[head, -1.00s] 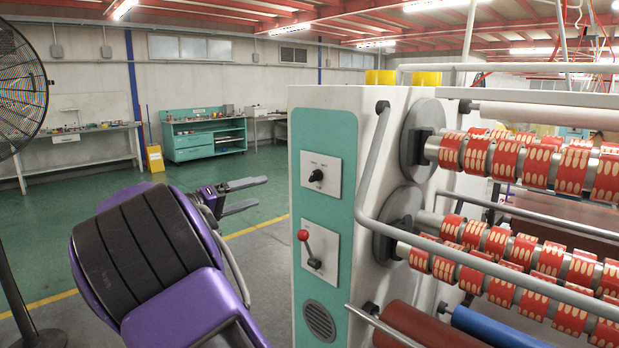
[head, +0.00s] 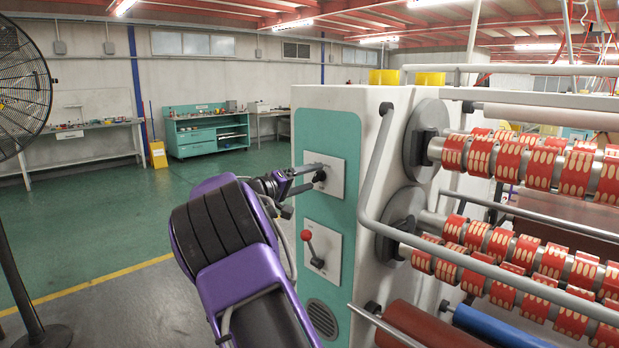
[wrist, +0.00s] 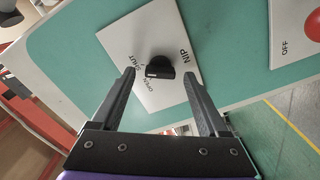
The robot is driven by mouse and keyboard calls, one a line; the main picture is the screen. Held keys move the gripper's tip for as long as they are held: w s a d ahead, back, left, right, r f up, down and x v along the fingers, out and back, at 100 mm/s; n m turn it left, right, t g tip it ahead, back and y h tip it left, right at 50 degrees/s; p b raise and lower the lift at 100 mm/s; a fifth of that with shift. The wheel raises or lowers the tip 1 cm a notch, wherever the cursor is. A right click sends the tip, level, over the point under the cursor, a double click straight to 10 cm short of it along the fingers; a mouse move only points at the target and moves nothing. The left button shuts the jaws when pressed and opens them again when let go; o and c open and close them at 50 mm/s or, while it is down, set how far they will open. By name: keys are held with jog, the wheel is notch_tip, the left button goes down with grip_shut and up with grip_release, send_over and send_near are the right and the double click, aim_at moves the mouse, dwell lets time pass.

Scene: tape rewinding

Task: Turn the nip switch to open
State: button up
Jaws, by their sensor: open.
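The nip switch is a black rotary knob (wrist: 160,68) on a white plate (wrist: 150,50) marked NIP, SHUT and OPEN, in the wrist view. Its white mark sits at its lower left end, towards the lettering. In the head view the plate (head: 337,178) is on the teal machine panel, and my gripper partly covers the knob (head: 320,176). My gripper (wrist: 160,80) is open, with one finger on either side of the knob. I cannot tell whether a finger touches it.
A second white plate with a red-tipped lever (head: 306,236) is below the nip plate. A grey bent rail (head: 370,180) and rollers with red and yellow strips (head: 520,163) are to the right. A large fan (head: 22,85) stands at far left. Open floor lies behind my arm.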

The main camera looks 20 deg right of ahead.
jog(key=shift+d, duration=0.1)
grip_shut()
dwell(0.4)
jog(key=n+p, duration=0.1)
jog(key=n, duration=0.5)
jog(key=n+p, duration=0.1)
jog(key=n, duration=0.4)
jog(key=shift+f+n, duration=0.2)
jog(key=shift+n, duration=0.2)
dwell(0.4)
grip_release()
